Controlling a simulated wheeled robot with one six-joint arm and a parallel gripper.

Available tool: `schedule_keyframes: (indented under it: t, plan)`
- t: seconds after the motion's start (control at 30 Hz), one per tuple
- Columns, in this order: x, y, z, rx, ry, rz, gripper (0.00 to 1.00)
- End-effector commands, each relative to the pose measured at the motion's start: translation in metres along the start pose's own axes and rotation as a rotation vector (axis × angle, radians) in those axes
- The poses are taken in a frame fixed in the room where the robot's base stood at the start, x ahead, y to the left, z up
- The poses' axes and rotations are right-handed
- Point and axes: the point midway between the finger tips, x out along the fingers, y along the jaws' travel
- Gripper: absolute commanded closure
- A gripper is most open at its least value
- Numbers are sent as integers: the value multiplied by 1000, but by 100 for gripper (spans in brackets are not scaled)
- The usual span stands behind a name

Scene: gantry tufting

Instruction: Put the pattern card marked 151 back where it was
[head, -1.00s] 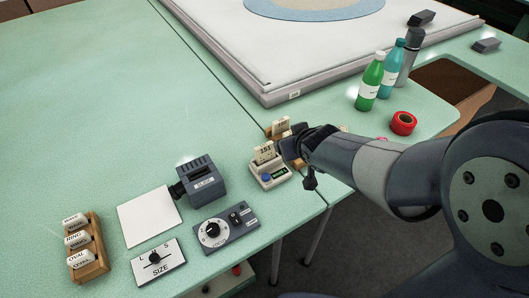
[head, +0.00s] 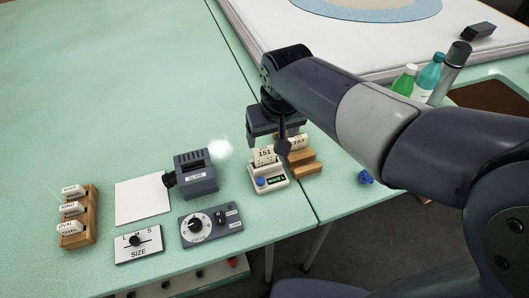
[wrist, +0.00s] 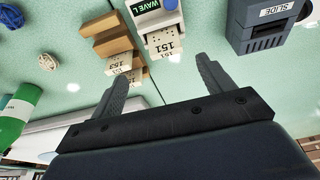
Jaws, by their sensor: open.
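The white card marked 151 (head: 265,154) stands upright in the slot of a small white reader (head: 270,181) with a blue knob and a green display reading WAVE L. In the wrist view card 151 (wrist: 166,42) lies ahead of and between my fingers, apart from them. Just right of the reader in the head view is a stepped wooden rack (head: 306,168) holding a card marked 153 (head: 298,143). In the wrist view the rack (wrist: 112,30) is left of the reader. My gripper (wrist: 160,68) is open and empty, above and behind the cards; its fingertips are partly hidden in the head view.
A dark slide device (head: 196,178), a white sheet (head: 142,200), a dial box (head: 212,226) and a SIZE switch (head: 138,245) stand left. A wooden block (head: 92,215) holds several labelled pieces. Bottles (head: 428,75) stand right, and a blue ball (head: 365,177) lies near the edge.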

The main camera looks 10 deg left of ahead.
Motion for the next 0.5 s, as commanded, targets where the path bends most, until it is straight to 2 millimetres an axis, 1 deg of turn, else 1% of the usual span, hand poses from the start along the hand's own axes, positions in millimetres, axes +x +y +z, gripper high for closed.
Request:
schedule_keyframes:
  t: [0.03, 0.1, 0.17, 0.3, 0.4, 0.5]
  plan:
    - [-2, -2, 1, -3, -11, -6, 24]
    - [1, -4, 3, -5, -21, -10, 24]
    - [10, -5, 4, -5, -27, -11, 24]
    - [34, -4, 4, -4, -27, -10, 24]
    - [46, -4, 4, -4, -25, -9, 24]
    - [52, -4, 3, -4, -22, -9, 24]
